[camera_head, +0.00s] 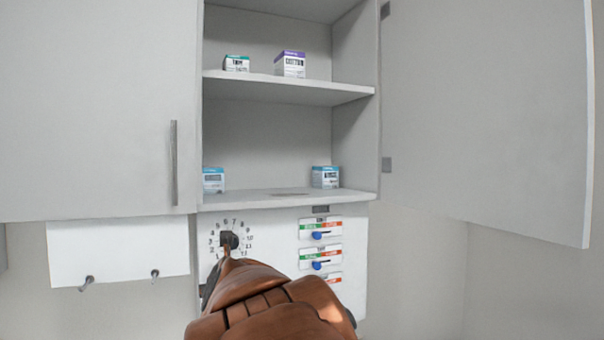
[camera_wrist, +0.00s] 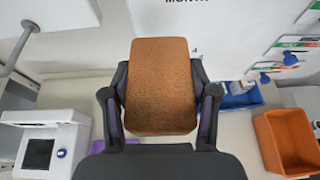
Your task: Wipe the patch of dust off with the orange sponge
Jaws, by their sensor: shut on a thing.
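The orange sponge (camera_wrist: 160,75) fills the middle of the wrist view. My gripper (camera_wrist: 160,97) is shut on it, one dark finger on each side. In the head view, a faint dark patch (camera_head: 290,193), which looks like the dust, lies on the bottom shelf (camera_head: 245,199) of the open cabinet, between two small boxes. My brown arm rises from the bottom of the head view in front of the dial panel, below that shelf. The sponge cannot be made out there. The sponge is apart from the patch.
A blue-white box (camera_head: 213,180) stands left of the patch and another box (camera_head: 325,177) right of it. The cabinet door (camera_head: 485,110) is open to the right. Below are a dial (camera_head: 229,240) and sliders (camera_head: 320,235). An orange bin (camera_wrist: 287,142) sits on the counter.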

